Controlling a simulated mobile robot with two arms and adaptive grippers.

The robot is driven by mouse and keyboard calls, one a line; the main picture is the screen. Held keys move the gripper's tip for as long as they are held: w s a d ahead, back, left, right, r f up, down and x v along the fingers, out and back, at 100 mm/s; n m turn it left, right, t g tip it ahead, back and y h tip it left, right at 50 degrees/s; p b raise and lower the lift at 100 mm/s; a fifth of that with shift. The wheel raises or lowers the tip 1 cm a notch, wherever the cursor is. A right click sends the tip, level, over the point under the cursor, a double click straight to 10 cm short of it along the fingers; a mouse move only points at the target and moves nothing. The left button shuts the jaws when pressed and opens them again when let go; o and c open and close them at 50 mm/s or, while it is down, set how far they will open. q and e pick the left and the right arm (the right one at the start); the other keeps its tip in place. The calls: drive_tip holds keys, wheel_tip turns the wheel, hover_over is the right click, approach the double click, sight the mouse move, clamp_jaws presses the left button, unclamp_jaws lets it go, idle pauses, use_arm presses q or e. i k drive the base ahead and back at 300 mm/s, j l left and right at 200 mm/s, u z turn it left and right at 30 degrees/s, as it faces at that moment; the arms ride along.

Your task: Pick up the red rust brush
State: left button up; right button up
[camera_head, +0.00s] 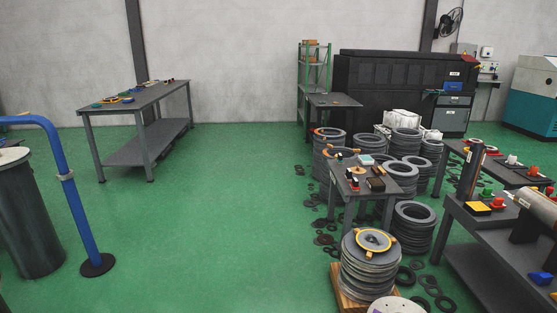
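I cannot make out the red rust brush for certain. Small red items lie on the tables at the right: one (497,203) on the near right table (480,222), and others (533,171) on the table (455,148) behind it. They are too small to identify as a brush. A small table (340,182) in the middle holds several small tools, some with reddish or dark parts. Neither of my grippers is in view.
Stacks of grey flanged discs (412,225) surround the small table, with loose rings (405,275) on the floor. A blue bent post (78,215) and dark barrel (28,225) stand at left. A workbench (150,98) is behind. The green floor (210,230) in the middle is clear.

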sight(354, 186)
drive_tip(key=i+u, duration=0.2)
drive_tip(key=i, duration=1.8)
